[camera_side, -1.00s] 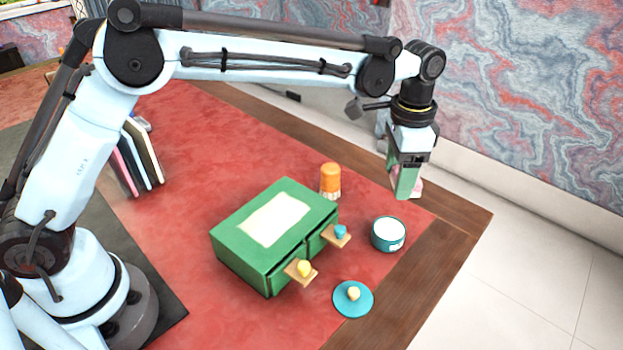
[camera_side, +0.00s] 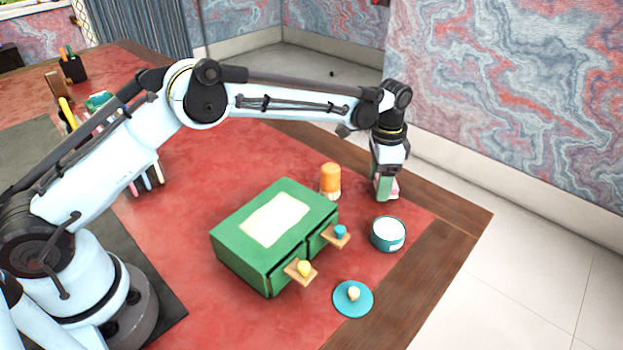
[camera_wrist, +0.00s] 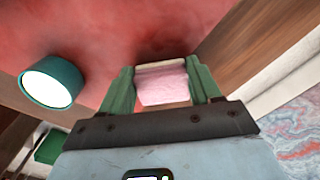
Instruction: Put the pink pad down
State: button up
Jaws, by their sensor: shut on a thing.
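The pink pad (camera_wrist: 163,88) sits between the green fingers of my gripper (camera_wrist: 162,92) in the wrist view, with a pale strip along its far edge. In the side view only a little of the pink pad (camera_side: 395,190) shows behind the fingers. My gripper (camera_side: 385,192) points down and is shut on the pad, low near the far right edge of the red desk top, behind the round teal container. I cannot tell whether the pad touches the desk.
A teal container with a white top (camera_side: 388,234) stands close in front of my gripper. An orange-topped item (camera_side: 330,180) stands to its left. A green box (camera_side: 262,262) with two open drawers and a teal disc (camera_side: 352,300) are nearer. The wooden desk edge (camera_side: 455,222) is close.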

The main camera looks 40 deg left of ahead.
jog(key=shift+f, duration=0.15)
jog(key=o, duration=1.1)
